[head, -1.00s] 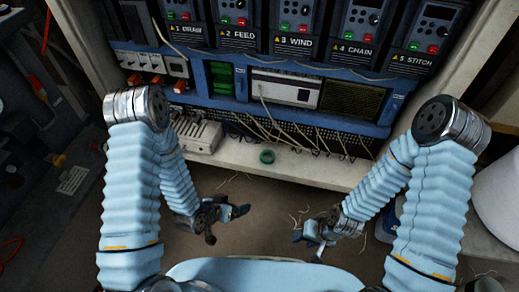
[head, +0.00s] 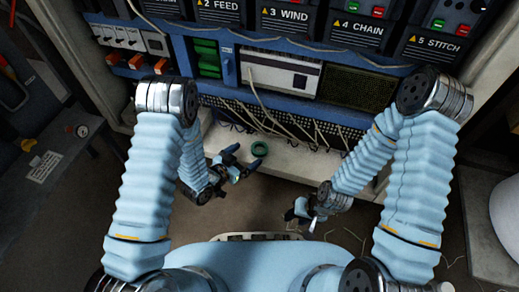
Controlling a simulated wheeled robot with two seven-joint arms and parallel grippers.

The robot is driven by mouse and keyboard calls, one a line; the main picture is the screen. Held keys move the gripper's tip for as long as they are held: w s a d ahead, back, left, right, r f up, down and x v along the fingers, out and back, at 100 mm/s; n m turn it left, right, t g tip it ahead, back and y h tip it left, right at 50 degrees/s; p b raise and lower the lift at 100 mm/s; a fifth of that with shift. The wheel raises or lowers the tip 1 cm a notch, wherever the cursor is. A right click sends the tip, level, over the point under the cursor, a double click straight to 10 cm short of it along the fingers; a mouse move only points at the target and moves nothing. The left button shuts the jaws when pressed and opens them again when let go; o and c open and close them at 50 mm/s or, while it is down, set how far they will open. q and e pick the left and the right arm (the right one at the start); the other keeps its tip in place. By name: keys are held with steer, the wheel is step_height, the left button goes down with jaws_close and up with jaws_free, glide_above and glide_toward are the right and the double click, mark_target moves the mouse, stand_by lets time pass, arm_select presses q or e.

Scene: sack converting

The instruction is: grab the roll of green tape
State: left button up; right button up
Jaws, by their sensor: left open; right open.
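The small roll of green tape (head: 260,148) lies flat on the pale ledge (head: 290,164) at the foot of the cabinet, its hole showing. My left gripper (head: 243,158) is open, its two fingers spread and pointing at the roll from just left of it. A small gap shows between the fingertips and the roll, and nothing is between the fingers. My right gripper (head: 296,213) is low and to the right, away from the roll. It is open and looks empty, though its fingers are small and dark here.
The cabinet has labelled drive units above and a blue rail (head: 330,110) with breakers. Loose cables (head: 265,118) hang just behind the roll. A white round container (head: 500,215) stands at the right. The ledge right of the roll looks clear.

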mark_target(263, 146)
arm_select(q)
steer(key=x, duration=0.5)
steer(key=shift+s+d+f+b, duration=0.1)
steer(key=shift+s+d+b, duration=0.05)
steer(key=shift+d+b, duration=0.15)
steer(key=c, duration=1.1)
